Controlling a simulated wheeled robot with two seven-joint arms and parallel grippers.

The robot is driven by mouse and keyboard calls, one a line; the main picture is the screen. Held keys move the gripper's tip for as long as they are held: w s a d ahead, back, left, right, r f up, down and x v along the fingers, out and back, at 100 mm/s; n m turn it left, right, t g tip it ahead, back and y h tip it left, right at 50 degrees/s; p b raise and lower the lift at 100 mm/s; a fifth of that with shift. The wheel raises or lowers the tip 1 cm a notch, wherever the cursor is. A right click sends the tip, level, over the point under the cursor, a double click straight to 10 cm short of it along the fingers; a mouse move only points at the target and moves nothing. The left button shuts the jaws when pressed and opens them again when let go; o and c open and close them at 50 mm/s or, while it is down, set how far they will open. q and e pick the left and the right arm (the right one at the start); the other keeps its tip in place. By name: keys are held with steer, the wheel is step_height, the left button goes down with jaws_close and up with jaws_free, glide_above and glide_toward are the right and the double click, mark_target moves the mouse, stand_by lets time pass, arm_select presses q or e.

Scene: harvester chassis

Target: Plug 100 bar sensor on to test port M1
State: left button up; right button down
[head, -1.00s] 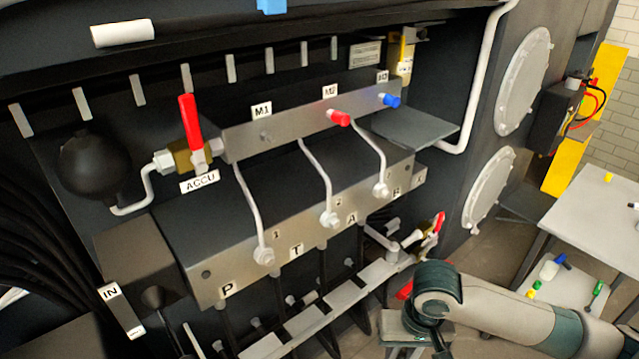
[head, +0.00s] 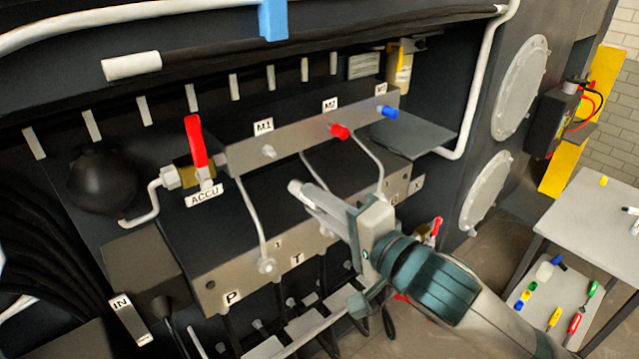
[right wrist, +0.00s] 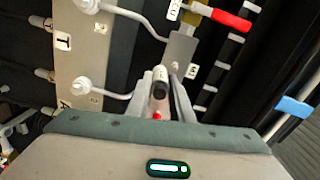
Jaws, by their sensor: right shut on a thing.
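Test port M1 (head: 269,152) is a bare silver fitting on the grey upper manifold block (head: 300,135), below the M1 label (head: 264,126). My right gripper (head: 307,197) is in front of and below the block, to the right of and apart from the port. It is shut on a small cylinder, seemingly the sensor. In the head view the fingers hide most of it. In the right wrist view the sensor (right wrist: 160,84) shows a black round end between the fingers, with a small red spot below it. Its rating cannot be read. My left gripper is out of view.
A red cap (head: 340,131) and a blue cap (head: 390,112) sit on the block's other ports. A red-handled valve (head: 196,145) stands left of M1. Thin pipes run down to the lower block. A table (head: 590,220) with small coloured items is at right.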

step_height(320, 180, up, 3)
steer(key=shift+s+d+r+t, duration=0.1)
steer(key=shift+s+d+t, duration=0.05)
steer(key=shift+t, duration=0.15)
steer(key=shift+p, duration=0.55)
steer(key=shift+p+x, duration=0.5)
steer(key=shift+x, duration=2)
steer(key=shift+s+p, duration=0.1)
steer(key=shift+p, duration=1.15)
steer(key=shift+p+x, duration=0.45)
steer(key=shift+x, duration=0.9)
stand_by(0.5)
